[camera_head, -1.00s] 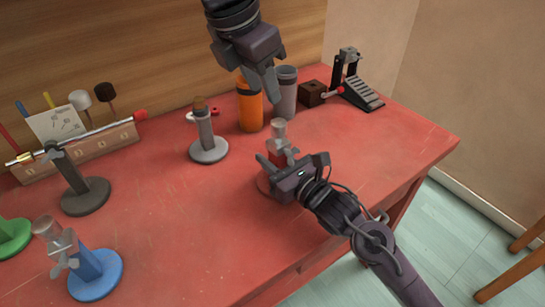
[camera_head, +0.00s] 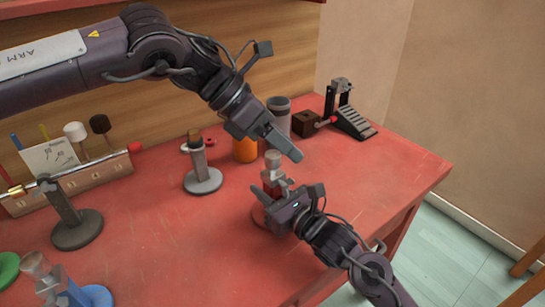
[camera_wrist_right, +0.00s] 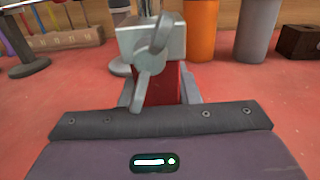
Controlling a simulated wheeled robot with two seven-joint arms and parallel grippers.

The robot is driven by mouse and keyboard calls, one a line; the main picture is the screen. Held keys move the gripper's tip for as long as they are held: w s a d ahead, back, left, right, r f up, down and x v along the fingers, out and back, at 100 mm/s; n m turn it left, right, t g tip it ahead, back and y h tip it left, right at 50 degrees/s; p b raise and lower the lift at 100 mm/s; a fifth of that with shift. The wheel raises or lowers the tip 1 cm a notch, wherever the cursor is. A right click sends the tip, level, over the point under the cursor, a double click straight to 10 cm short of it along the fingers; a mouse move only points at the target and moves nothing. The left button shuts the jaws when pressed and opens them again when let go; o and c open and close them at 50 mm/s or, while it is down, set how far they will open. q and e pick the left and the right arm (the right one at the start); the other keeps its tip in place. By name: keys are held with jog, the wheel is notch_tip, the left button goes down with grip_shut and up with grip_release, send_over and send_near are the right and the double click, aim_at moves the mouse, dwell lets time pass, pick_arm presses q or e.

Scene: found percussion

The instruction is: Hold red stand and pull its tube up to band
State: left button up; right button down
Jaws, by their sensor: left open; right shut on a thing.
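The red stand (camera_head: 259,215) stands on the red bench, with a grey clamp block (camera_wrist_right: 150,42) and wing screw (camera_wrist_right: 150,70) on top of its red post (camera_wrist_right: 158,86). Its pale tube (camera_head: 273,160) sticks up from the clamp. My right gripper (camera_head: 274,194) is shut on the red post, below the clamp, a finger on each side in the right wrist view. My left gripper (camera_head: 284,147) is open and empty, pointing down right, just above and beside the tube top. I cannot make out a band on the tube.
An orange cylinder (camera_head: 245,150) and a grey cylinder (camera_head: 279,107) stand behind. A grey stand (camera_head: 203,181) is to the left, a blue stand (camera_head: 98,296) at front left. A dark brown block (camera_head: 306,124) and a pedal (camera_head: 353,122) are at back right. The right bench top is clear.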

pick_arm(q)
jog(key=h, duration=0.2)
jog(key=m+t+h, duration=0.2)
jog(key=m+h, duration=0.1)
jog(key=h, duration=0.4)
send_near(272, 153)
jog(key=d, duration=1)
jog(key=shift+w+d+f, duration=0.1)
jog(key=shift+w+f, duration=0.15)
jog(key=shift+w, duration=0.1)
grip_shut()
